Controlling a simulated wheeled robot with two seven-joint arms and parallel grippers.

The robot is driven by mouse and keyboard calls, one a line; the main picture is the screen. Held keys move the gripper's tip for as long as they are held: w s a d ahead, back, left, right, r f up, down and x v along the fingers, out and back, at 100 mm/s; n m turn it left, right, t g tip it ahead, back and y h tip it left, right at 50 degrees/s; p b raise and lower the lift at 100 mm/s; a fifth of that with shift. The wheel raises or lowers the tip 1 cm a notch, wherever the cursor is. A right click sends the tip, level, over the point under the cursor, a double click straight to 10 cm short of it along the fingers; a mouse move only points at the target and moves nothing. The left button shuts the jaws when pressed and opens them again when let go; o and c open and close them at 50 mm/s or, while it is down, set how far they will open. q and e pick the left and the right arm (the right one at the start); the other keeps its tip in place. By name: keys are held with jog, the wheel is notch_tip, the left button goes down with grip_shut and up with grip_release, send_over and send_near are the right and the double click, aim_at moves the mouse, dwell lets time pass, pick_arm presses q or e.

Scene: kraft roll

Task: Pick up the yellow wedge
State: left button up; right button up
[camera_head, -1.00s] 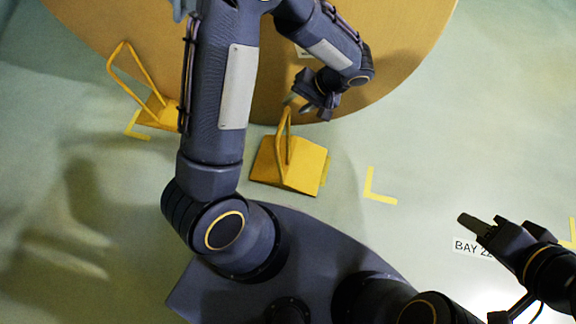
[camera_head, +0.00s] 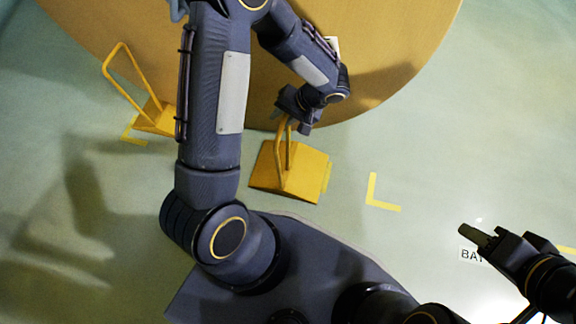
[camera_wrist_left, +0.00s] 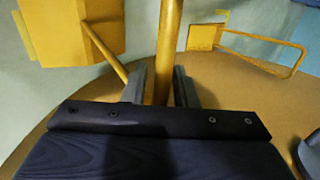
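A yellow wedge (camera_head: 305,178) with an upright loop handle sits on the floor by the rim of a large round tan surface. My left gripper (camera_head: 290,124) is at the top of this handle. In the left wrist view, the handle bar (camera_wrist_left: 168,45) passes between the two fingers (camera_wrist_left: 160,88), with a narrow gap seen on each side; the wedge body (camera_wrist_left: 75,30) is at upper left. A second yellow wedge (camera_head: 156,118) with a loop handle stands further left, partly behind my left arm. My right gripper (camera_head: 474,235) is at the right, away from both wedges; its finger gap is unclear.
The large round tan surface (camera_head: 400,40) fills the upper middle. The pale green floor has yellow corner marks, one right of the near wedge (camera_head: 376,195). A white "BAY" label (camera_head: 468,256) lies beneath my right gripper. The floor between the near wedge and my right gripper is clear.

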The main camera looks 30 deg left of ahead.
pick_arm(q)
grip_shut()
jog(key=shift+r, duration=0.1)
dwell(1.0)
